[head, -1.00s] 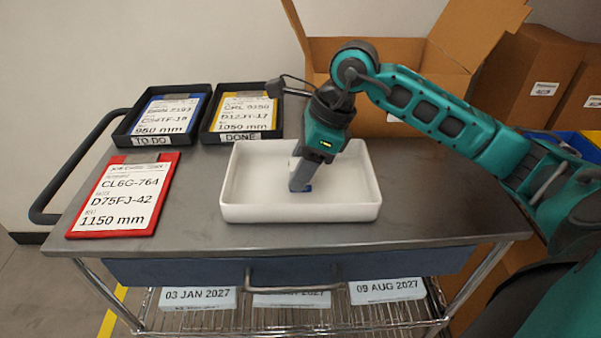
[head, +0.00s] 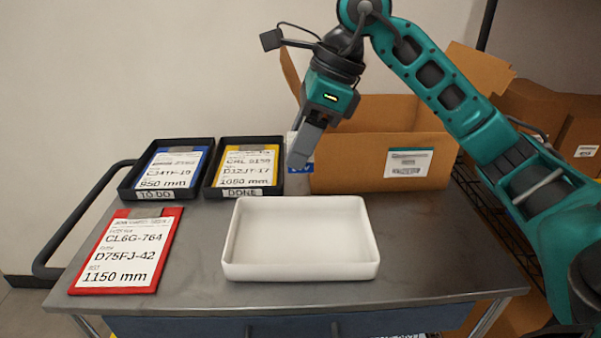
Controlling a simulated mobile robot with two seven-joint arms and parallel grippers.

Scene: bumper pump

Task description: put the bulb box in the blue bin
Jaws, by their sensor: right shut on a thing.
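My right gripper (head: 299,160) is shut on a small white and blue box (head: 301,169), which I take to be the bulb box. It is held above the back of the cart, in front of the cardboard box's left side. The fingers cover much of it, and no writing on it can be read. The blue bin does not show in the head view now. My left gripper is not in view.
A white tray (head: 300,271) stands empty on the metal cart top (head: 200,270). A red clipboard (head: 125,250) and two black trays, To Do (head: 128,190) and Done (head: 214,188), are at left. An open cardboard box (head: 345,170) stands behind; more cartons (head: 540,105) are at right.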

